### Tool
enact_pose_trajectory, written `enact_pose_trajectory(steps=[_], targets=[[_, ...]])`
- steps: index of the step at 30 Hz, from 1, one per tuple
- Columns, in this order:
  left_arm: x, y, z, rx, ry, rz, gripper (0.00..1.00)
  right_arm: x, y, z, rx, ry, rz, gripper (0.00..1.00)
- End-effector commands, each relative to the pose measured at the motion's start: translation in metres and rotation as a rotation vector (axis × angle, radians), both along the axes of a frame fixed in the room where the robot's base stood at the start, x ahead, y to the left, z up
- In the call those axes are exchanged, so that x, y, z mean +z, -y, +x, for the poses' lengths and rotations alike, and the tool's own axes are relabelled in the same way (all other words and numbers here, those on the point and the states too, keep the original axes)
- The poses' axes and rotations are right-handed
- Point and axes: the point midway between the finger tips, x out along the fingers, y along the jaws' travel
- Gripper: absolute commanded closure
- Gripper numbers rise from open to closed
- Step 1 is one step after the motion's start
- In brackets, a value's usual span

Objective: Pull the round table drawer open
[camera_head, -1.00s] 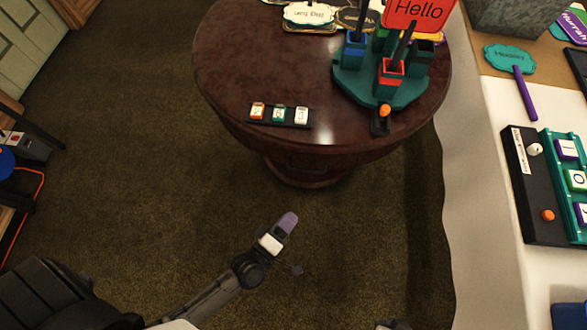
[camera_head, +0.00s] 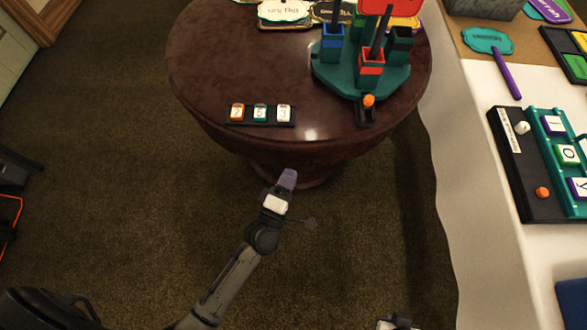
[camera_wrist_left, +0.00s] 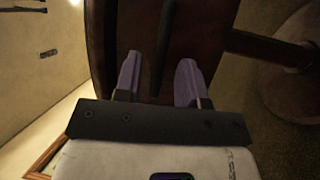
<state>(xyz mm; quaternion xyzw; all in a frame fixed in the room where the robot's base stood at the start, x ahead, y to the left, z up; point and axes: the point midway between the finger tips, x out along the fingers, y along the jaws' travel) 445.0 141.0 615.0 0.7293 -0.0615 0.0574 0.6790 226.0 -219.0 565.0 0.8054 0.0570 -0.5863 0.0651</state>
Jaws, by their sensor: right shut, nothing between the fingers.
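The dark reddish-brown round table (camera_head: 210,70) stands at the top centre of the head view. The drawer's outline is hard to make out on its shadowed side. In the left wrist view the dark wood front (camera_wrist_left: 215,30) fills the middle, with a thin dark bar (camera_wrist_left: 165,40), likely the drawer handle, running down it. My left gripper (camera_head: 288,178) points at the table's near side, just below the rim; its purple fingers (camera_wrist_left: 158,75) are apart, with the bar lying between them in the picture. Contact cannot be told. My right gripper (camera_head: 396,322) shows only partly at the bottom edge, fingers hidden, shut and empty.
On the tabletop are a numbered block strip (camera_head: 260,114), a teal stand with coloured cups (camera_head: 330,75) and some signs (camera_head: 285,13). A white-covered table (camera_head: 470,150) with props stands at the right.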

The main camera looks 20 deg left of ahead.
Motion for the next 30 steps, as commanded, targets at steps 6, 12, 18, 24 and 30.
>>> enact_pose_trajectory(steps=[6, 12, 18, 24, 30], targets=[[0.003, 0.000, 0.022, 0.001, 0.001, 0.000, 0.63, -0.007, 0.000, 0.000, 0.000, 0.000, 0.000, 1.00], [0.005, 0.000, 0.029, 0.001, 0.000, 0.000, 0.63, -0.008, 0.000, 0.000, -0.001, 0.000, 0.000, 1.00], [0.005, 0.000, 0.029, 0.000, -0.001, 0.000, 0.63, -0.008, -0.001, 0.000, -0.003, 0.000, 0.004, 1.00], [0.005, 0.000, 0.029, 0.000, -0.001, 0.001, 0.74, -0.008, -0.002, 0.000, -0.006, 0.000, 0.008, 1.00], [0.005, 0.000, 0.029, 0.000, -0.001, 0.001, 0.94, -0.008, -0.002, 0.000, -0.006, 0.000, 0.008, 1.00]])
